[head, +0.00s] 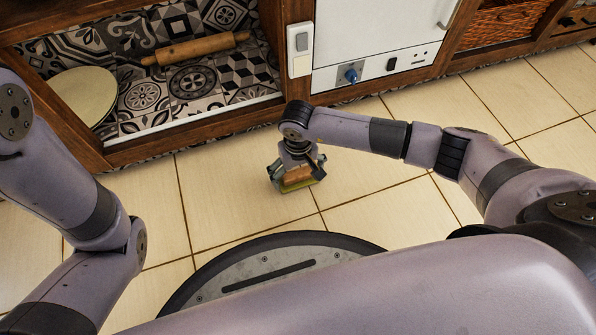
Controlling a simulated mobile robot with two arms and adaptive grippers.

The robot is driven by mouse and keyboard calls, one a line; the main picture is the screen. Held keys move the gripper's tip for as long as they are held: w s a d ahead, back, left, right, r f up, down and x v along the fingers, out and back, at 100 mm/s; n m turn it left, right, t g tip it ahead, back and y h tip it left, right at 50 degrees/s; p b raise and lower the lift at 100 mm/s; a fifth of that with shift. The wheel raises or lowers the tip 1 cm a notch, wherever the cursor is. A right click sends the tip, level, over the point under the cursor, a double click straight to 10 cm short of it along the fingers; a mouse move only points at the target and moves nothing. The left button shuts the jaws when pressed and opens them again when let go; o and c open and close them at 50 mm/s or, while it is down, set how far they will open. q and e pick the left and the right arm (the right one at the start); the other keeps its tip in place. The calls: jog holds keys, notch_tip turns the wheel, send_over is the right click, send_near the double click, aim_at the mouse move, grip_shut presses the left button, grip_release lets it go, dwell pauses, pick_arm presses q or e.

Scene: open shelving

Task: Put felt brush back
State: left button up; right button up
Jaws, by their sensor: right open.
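A small block with a wooden-brown top and a paler greenish edge, which looks like the felt brush (298,175), is on or just above the tiled floor in the middle of the head view. My right gripper (296,182) points down at it from above, its fingers open around or beside the brush. The gripper covers part of the brush, and I cannot tell whether the fingers touch it. My left arm shows at the left edge, but its gripper is out of view.
An open wooden shelf (150,150) at the back left has a patterned tile lining, a rolling pin (196,48) and a pale round board (82,97). A white appliance (365,35) with a blue knob stands right of it. The tiled floor (370,205) around the brush is clear.

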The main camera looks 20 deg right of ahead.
aim_at(298, 173)
notch_tip(298, 173, up, 12)
jog(key=p, duration=0.8)
jog(key=shift+r+p, duration=0.15)
jog(key=shift+p, duration=0.25)
